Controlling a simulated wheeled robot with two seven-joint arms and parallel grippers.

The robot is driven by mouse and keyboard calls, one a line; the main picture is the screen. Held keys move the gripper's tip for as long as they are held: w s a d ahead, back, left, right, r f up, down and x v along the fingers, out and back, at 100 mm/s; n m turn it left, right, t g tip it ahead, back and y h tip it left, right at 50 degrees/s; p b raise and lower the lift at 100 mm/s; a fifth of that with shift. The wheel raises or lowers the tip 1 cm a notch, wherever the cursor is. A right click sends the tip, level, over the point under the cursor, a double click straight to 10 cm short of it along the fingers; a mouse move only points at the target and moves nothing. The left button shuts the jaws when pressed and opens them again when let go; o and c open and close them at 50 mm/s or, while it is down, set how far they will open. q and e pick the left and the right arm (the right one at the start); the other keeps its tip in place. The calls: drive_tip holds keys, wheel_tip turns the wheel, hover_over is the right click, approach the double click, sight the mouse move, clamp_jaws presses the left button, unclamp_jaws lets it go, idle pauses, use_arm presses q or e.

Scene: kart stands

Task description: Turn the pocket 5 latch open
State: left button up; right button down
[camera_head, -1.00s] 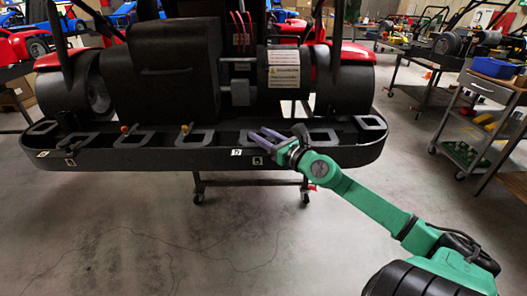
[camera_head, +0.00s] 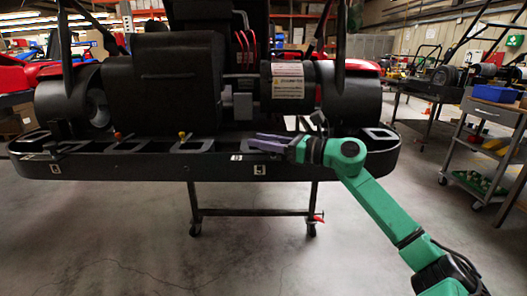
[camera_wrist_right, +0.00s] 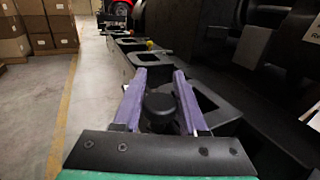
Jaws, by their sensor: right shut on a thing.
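The black bumper tray (camera_head: 130,166) runs across the front of the kart, with a row of square-holed pockets. My right gripper (camera_head: 264,143) is over its right half, with purple fingers pointing left along the tray. In the right wrist view, the gripper (camera_wrist_right: 159,76) has its two fingers on either side of a round black knob (camera_wrist_right: 160,104), shut on it. I take this knob as the pocket 5 latch, though no number is legible. A square-holed pocket plate (camera_wrist_right: 208,97) lies beside the right finger. The latch is hidden by the gripper in the head view.
A yellow knob (camera_head: 182,136) and an orange knob (camera_head: 117,135) stand on the tray farther left. The kart's black body (camera_head: 178,85) rises close behind. A tool cart (camera_head: 485,140) is at the right. The floor in front is clear.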

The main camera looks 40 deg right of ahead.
drive_tip(key=shift+a+f+n+g+y, duration=0.1)
drive_tip(key=shift+n+g+y, duration=0.2)
drive_tip(key=shift+n+y, duration=0.15)
use_arm(q)
wheel_tip(320, 180, up, 2)
drive_tip(key=shift+d+r, duration=0.1)
drive_tip(key=shift+d, duration=0.05)
use_arm(e)
drive_tip(key=shift+s+a+n+g+y, duration=0.1)
drive_tip(key=shift+n+g+y, duration=0.45)
drive_tip(key=shift+y, duration=0.3)
drive_tip(key=shift+a, duration=0.1)
drive_tip(key=shift+c, duration=2.3)
unclamp_jaws()
use_arm(q)
drive_tip(key=shift+w, duration=0.1)
use_arm(e)
drive_tip(key=shift+s, duration=0.1)
